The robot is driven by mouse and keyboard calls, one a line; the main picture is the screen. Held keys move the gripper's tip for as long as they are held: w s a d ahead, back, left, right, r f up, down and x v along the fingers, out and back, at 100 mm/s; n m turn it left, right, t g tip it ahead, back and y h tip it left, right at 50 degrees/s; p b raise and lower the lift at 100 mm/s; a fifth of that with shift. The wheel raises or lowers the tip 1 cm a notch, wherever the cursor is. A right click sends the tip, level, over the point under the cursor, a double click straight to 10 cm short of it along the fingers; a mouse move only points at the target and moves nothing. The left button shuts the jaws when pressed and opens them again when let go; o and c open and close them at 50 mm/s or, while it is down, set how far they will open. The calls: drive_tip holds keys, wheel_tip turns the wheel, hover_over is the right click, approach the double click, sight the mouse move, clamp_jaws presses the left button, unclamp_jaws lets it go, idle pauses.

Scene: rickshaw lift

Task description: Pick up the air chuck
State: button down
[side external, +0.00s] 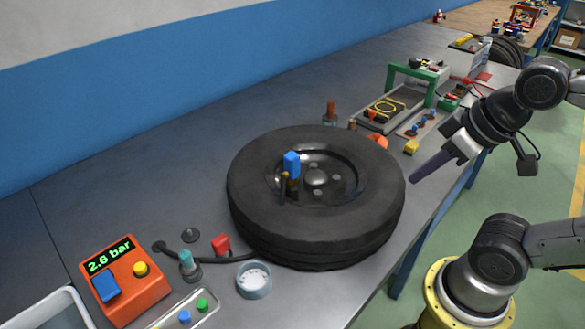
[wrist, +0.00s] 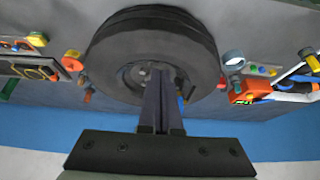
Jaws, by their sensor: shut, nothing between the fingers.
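A black tyre on a dark wheel (side external: 315,235) lies flat on the bench; it fills the upper middle of the wrist view (wrist: 125,30). A blue block-shaped piece (side external: 291,163) with a brass-coloured part below stands upright at the wheel's rim. It looks like the air chuck, but I cannot be sure. In the wrist view only a bit of blue (wrist: 180,103) shows beside my fingers. My gripper (side external: 414,179) is shut and empty, apart from the blue piece, to the right of the tyre in the side view. Its fingers cover part of the wheel in the wrist view (wrist: 161,72).
An orange gauge box (side external: 125,282) reading 2.6 bar stands front left, near a black hose, a teal-topped piece (side external: 187,263), a red piece (side external: 221,244) and a round cup (side external: 253,280). Behind the tyre are a green-framed tray (side external: 405,92) and small parts. The left rear bench is clear.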

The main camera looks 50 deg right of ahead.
drive_tip(key=shift+c, duration=2.4)
unclamp_jaws()
drive_tip(key=w+r+n+g, duration=0.2)
drive_tip(key=w+r+n, duration=0.3)
drive_tip(key=r+n, duration=0.4)
drive_tip(key=n+g, duration=0.3)
drive_tip(key=n, duration=0.6)
hover_over(292, 168)
drive_tip(key=d, duration=0.2)
drive_tip(key=f, duration=0.1)
drive_tip(key=shift+g, duration=0.3)
drive_tip(key=f, duration=0.3)
drive_tip(key=w+f, duration=0.1)
drive_tip(key=f, duration=0.6)
drive_tip(key=shift+w+a, duration=0.3)
drive_tip(key=shift+s+f, duration=0.15)
drive_tip(key=shift+f, duration=2.95)
